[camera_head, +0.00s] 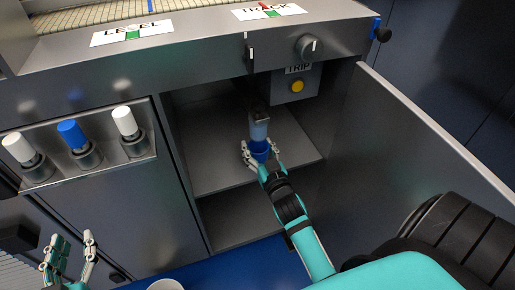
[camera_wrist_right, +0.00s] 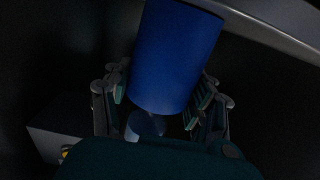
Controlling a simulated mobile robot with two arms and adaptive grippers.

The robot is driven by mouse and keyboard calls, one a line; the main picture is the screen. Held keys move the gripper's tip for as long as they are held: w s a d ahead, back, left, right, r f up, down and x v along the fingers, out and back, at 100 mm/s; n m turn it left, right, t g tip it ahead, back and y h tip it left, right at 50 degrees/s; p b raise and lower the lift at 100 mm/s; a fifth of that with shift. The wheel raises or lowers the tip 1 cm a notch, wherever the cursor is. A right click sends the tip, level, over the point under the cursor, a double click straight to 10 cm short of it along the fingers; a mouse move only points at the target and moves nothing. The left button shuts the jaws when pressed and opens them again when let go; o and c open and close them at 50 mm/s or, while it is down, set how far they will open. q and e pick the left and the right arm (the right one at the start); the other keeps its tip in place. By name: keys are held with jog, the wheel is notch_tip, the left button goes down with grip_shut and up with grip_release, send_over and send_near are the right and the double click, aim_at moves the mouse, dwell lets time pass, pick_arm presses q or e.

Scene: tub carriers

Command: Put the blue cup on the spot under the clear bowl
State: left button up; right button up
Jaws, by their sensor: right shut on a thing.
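The blue cup (camera_head: 260,151) is between the fingers of my right gripper (camera_head: 261,156), inside the open cabinet. The cup also fills the upper middle of the right wrist view (camera_wrist_right: 175,55), with fingers on both sides. A pale clear bowl (camera_head: 258,130) hangs below a dark fitting, directly above or just behind the cup in the head view; I cannot tell the gap. The spot under the bowl is hidden by the cup and gripper. My left gripper (camera_head: 69,258) is open and empty at the lower left, outside the cabinet.
The cabinet shelf (camera_head: 215,165) is otherwise bare. An open door (camera_head: 415,150) stands on the right. A TRIP box with a yellow button (camera_head: 297,86) hangs at the upper right. A rack (camera_head: 100,165) holds white and blue cylinders at left. A white round container (camera_head: 165,285) is at the bottom.

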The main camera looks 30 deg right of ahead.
jog(key=shift+r, duration=0.1)
jog(key=shift+f, duration=0.2)
jog(key=o, duration=1.2)
jog(key=shift+c, duration=0.2)
